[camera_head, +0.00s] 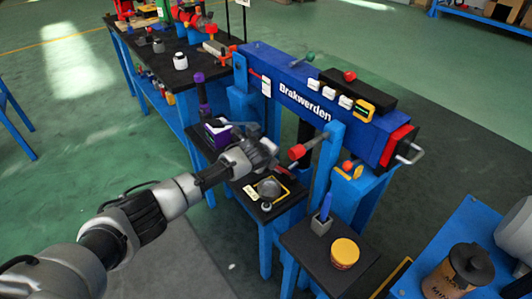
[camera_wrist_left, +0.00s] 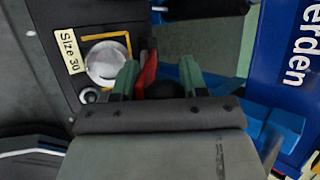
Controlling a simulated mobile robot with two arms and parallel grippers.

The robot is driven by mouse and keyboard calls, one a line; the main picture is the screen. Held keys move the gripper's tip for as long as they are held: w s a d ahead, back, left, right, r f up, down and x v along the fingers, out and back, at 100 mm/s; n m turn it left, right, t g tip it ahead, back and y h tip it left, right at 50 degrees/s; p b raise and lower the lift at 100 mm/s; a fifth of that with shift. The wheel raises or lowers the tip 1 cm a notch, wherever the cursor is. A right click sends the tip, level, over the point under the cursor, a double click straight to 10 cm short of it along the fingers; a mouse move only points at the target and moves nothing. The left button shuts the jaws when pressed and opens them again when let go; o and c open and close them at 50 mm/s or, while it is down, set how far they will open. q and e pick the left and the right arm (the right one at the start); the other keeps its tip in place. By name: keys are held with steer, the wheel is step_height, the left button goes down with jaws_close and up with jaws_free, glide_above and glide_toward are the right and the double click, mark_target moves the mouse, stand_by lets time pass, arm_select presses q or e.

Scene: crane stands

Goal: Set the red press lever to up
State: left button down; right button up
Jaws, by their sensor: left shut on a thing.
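The red press lever (camera_head: 297,152) has a red knob on a dark rod, which runs from the knob up and right to a blue post of the press (camera_head: 318,102). My left gripper (camera_head: 268,152) is just left of the knob in the head view. In the left wrist view a red part of the lever (camera_wrist_left: 148,72) shows between the fingers of my left gripper (camera_wrist_left: 160,85), close to the left finger. The gripper is shut on it; the exact contact is partly hidden. My right gripper is out of view.
A black stand below holds a round metal disc (camera_head: 268,187) in a yellow frame, labelled "Size 30" in the wrist view. A purple box (camera_head: 217,133) stands left.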

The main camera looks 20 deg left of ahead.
arm_select(q)
steer(key=shift+m+g+y, duration=0.3)
steer(key=shift+g+y, duration=0.3)
steer(key=shift+g, duration=0.3)
steer(key=w+d+r, duration=0.2)
steer(key=w, duration=0.1)
steer(key=shift+d+r, duration=0.1)
steer(key=shift+d, duration=0.1)
steer(key=c, duration=1.8)
jaws_free()
steer(key=shift+w+d+b, duration=0.2)
steer(key=shift+w+b, duration=0.05)
steer(key=shift+b, duration=0.15)
steer(key=shift+c, duration=0.2)
steer(key=shift+o, duration=1)
steer(key=shift+w+d+r+b, duration=0.3)
steer(key=shift+w+d+b, duration=0.2)
steer(key=shift+b, duration=0.15)
steer(key=shift+w+d+r+b, duration=0.25)
steer(key=shift+w+d+b, duration=0.15)
steer(key=shift+b, duration=0.2)
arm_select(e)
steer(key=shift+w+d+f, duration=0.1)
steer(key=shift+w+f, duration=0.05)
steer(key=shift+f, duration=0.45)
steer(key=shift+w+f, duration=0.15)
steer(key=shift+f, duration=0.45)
